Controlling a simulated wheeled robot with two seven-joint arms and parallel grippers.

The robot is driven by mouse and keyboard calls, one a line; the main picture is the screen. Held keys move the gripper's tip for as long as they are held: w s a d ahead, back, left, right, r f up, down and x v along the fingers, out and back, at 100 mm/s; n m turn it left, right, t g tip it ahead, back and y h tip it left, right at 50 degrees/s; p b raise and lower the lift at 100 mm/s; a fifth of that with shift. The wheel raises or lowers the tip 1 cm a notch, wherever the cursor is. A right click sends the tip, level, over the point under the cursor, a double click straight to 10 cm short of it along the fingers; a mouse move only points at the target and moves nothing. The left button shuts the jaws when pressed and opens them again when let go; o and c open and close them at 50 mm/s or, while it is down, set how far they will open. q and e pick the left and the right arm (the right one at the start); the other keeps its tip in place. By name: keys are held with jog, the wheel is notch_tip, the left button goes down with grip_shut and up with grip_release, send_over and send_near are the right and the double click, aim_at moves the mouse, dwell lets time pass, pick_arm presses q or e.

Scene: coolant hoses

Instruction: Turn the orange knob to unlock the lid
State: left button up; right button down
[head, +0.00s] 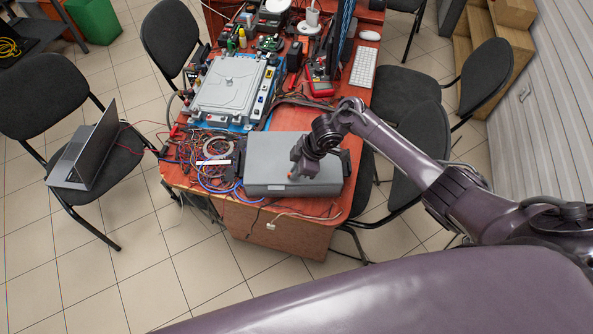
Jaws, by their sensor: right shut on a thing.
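A flat grey box with a lid (262,170) lies near the front end of the red-brown table. My right gripper (297,174) reaches down over the lid from the right and is shut at its middle. A small orange spot, the knob (292,177), shows at the fingertips; the gripper hides most of it. How far the knob is turned cannot be told. The lid looks closed. My left gripper is not in view.
Tangled cables and wires (207,160) lie left of the box. A larger grey housing (232,85) stands behind it. A white keyboard (363,68) is at the back right. Chairs stand on both sides, one holding a laptop (88,148).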

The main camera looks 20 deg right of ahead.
dwell(0.4)
jog(key=c, duration=1.5)
grip_release()
jog(key=v, duration=0.7)
jog(key=shift+d+r+b, duration=0.2)
jog(key=shift+r+b, duration=0.15)
jog(key=shift+b, duration=0.05)
